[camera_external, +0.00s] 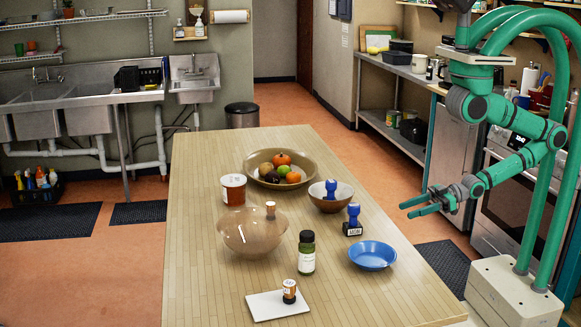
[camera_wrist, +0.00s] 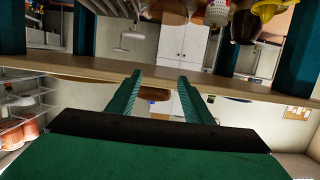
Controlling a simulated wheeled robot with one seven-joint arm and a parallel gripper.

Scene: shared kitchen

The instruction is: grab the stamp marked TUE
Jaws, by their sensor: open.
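One blue-handled stamp (camera_external: 352,220) stands upright on the wooden table in the external view, with a dark base and a pale label too small to read. A second blue-handled stamp (camera_external: 331,190) is at the brown bowl (camera_external: 328,205), its lower part hidden by the bowl. I cannot tell which one is marked TUE. My gripper (camera_external: 406,211) is open and empty, to the right of both stamps and apart from them, above the table's right side. In the wrist view my open fingers (camera_wrist: 158,78) show with nothing between them; no stamp can be made out there.
A blue bowl (camera_external: 372,256) is in front of the standing stamp. A dark green bottle (camera_external: 307,253), a larger brown bowl (camera_external: 252,235), a tub (camera_external: 233,189) and a fruit bowl (camera_external: 305,183) stand to the left and behind. A white board (camera_external: 265,305) holds a small jar-like item.

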